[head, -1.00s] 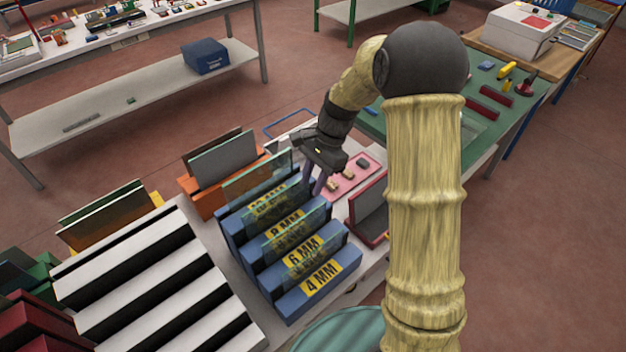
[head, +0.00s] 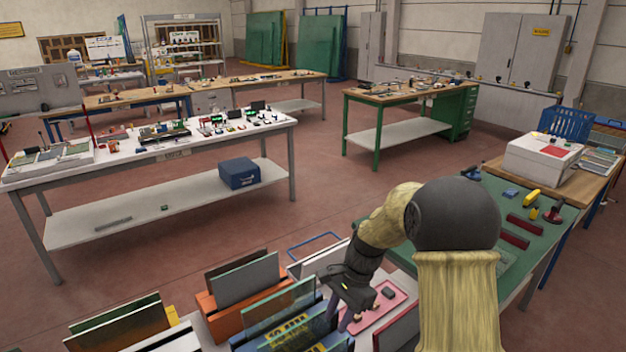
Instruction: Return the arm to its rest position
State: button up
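My arm rises at the lower right of the head view and bends over to the left. My gripper (head: 339,316) points down over the bench, just right of the blue rack (head: 290,334) with yellow labels and upright glass panes. Its two fingers stand apart and I see nothing held between them. The fingertips are low in the picture, and I cannot tell whether they touch the rack or a pane.
An orange rack (head: 207,306) with upright panes stands left of the blue rack. A green-topped bench (head: 520,215) with red bars and a yellow tool is behind my arm at right. A white table (head: 60,184) stands at left. Open floor lies between the benches.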

jog(key=s+d+r+n+t+h, duration=0.1)
jog(key=s+d+r+n+t, duration=0.1)
jog(key=s+d+n, duration=0.2)
jog(key=s+d+r+n+t+h, duration=0.1)
jog(key=s+d+n, duration=0.3)
jog(key=s, duration=0.7)
jog(key=n+t+h, duration=0.1)
jog(key=n, duration=0.1)
jog(key=shift+r+n+t+h, duration=0.3)
jog(key=shift+r+t, duration=0.1)
